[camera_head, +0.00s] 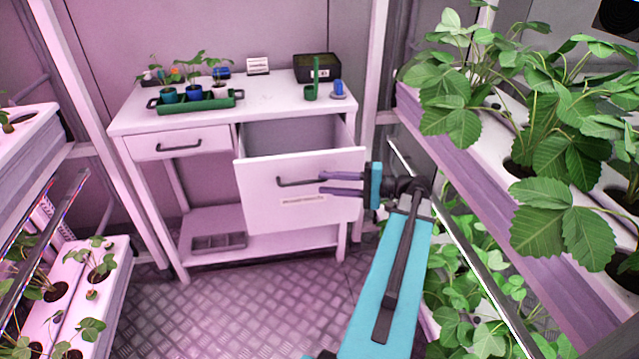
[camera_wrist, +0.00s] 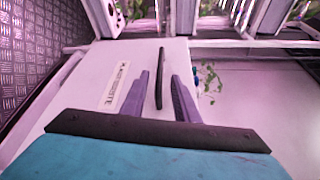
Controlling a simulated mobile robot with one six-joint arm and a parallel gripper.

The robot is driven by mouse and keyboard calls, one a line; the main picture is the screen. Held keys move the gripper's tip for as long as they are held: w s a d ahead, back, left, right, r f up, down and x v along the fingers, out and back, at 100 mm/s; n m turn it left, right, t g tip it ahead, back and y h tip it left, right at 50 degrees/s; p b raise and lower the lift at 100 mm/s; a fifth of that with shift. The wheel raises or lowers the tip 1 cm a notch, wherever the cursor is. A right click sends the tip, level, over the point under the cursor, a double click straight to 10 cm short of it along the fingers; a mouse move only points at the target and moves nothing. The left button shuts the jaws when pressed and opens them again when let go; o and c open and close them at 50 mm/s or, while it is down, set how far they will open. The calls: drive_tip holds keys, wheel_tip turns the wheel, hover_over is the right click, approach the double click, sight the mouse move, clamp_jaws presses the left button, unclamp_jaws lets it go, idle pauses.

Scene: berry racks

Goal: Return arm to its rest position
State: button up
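My gripper (camera_head: 322,182) is at the front of the open right-hand drawer (camera_head: 340,212) of the white desk. Its two purple fingers are apart, with nothing seen clamped between them. They point left, towards the dark drawer handle (camera_head: 296,181). In the wrist view my gripper (camera_wrist: 160,74) shows the dark handle (camera_wrist: 160,78) in the gap between the fingers, apart from both. I cannot tell whether the fingers reach around the handle or stop short of it. My arm reaches up from the bottom of the head view with the elbow bent.
The desk top (camera_head: 270,112) holds a green tray of seedling pots (camera_head: 215,103), a black box (camera_head: 317,67), a green cup (camera_head: 311,93) and a blue item (camera_head: 338,88). Leafy plants (camera_head: 465,100) on the right rack crowd my arm. The metal floor (camera_head: 240,310) is clear.

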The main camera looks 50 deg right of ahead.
drive_tip(key=shift+s+d, duration=0.25)
drive_tip(key=shift+s, duration=0.2)
drive_tip(key=shift+a+r+p, duration=0.15)
drive_tip(key=shift+p, duration=0.35)
